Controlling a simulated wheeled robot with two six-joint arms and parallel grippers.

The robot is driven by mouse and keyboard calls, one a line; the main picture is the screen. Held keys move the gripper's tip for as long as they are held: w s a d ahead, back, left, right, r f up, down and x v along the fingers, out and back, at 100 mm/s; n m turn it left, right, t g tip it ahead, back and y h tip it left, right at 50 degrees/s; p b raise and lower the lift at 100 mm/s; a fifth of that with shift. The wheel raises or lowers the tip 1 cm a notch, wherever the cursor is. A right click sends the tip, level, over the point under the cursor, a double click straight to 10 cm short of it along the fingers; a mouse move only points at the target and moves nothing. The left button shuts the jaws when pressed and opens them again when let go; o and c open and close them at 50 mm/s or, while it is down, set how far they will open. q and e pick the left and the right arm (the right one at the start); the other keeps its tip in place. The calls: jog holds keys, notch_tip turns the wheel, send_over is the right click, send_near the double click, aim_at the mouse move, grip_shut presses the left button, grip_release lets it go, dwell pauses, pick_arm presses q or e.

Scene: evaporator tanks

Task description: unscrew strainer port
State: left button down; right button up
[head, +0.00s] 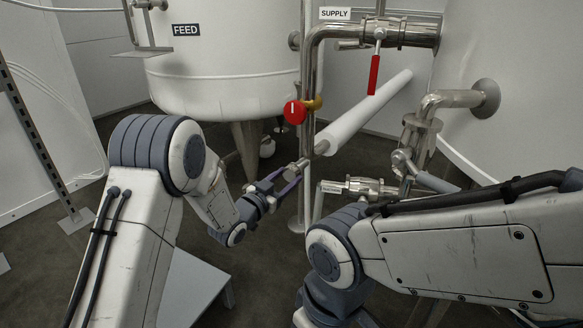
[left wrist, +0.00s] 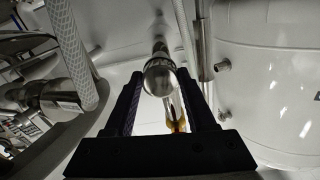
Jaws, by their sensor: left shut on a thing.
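The contact itself is partly hidden by the fingers. My right arm comes in from the right, but its gripper is out of view.
A red round tag (head: 294,112) and a red-handled valve (head: 374,75) are on the supply piping. A white cylinder (head: 368,111) slants up behind the fitting. The FEED tank (head: 225,65) stands at the back. More valves and pipes (head: 352,187) sit close to the right.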

pick_arm(q)
jog(key=shift+a+f+n, duration=0.2)
jog(key=shift+f+n, duration=0.05)
jog(key=shift+n, duration=0.05)
jog(key=n+p, duration=0.2)
jog(key=n, duration=0.1)
jog(key=shift+r, duration=0.2)
jog(key=shift+n+p, duration=0.35)
jog(key=shift+n, duration=0.25)
jog(key=shift+f+n, duration=0.15)
jog(key=shift+n, duration=0.35)
jog(key=c, duration=0.5)
grip_release()
jog(key=shift+d, duration=0.1)
